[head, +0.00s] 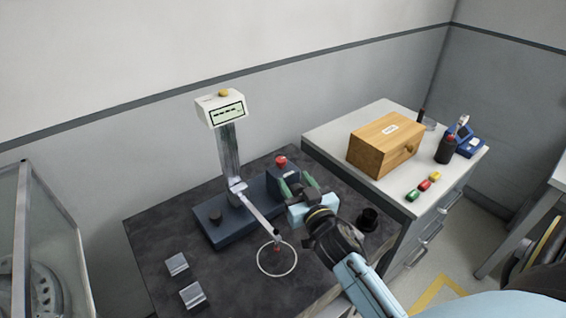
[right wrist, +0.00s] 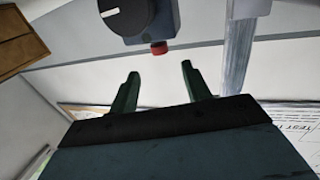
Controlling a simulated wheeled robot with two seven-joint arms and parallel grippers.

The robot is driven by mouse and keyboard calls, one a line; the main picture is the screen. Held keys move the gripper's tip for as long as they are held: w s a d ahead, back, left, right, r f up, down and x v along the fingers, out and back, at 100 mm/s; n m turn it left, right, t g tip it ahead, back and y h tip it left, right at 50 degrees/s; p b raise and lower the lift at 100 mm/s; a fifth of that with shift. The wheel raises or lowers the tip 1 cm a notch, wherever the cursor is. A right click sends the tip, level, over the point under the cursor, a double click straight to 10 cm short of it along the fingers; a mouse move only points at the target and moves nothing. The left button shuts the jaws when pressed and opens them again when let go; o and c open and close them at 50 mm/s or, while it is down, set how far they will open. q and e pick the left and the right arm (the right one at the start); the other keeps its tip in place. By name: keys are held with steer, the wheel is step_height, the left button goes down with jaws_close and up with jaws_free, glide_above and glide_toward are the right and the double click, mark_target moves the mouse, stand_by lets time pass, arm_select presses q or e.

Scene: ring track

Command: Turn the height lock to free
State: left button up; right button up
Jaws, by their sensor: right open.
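The ring-track stand has a dark blue base (head: 228,232), a metal column (head: 229,150) and a slim arm over a white ring (head: 277,274). A blue block with a red button (head: 281,161) is at the base's right end. In the right wrist view, a round black knob (right wrist: 123,14) with a short white mark at its left is on the blue block, near the red button (right wrist: 158,48). I cannot read any lock label. My right gripper (head: 301,184) is open and empty beside the block; in the right wrist view its fingers (right wrist: 160,76) are apart from the knob. My left gripper is not in view.
Two small metal blocks (head: 177,264) lie on the dark table (head: 225,285). A black cup (head: 369,219) is right of my gripper. A white cabinet (head: 330,139) holds a wooden box (head: 383,144) and bottles.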

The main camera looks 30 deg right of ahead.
mark_target(283, 163)
steer(key=w, duration=0.2)
steer(key=w+d, duration=0.1)
steer(key=w, duration=0.5)
steer(key=shift+d, duration=0.25)
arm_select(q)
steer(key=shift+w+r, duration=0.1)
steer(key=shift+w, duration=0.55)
arm_select(e)
steer(key=c, duration=1)
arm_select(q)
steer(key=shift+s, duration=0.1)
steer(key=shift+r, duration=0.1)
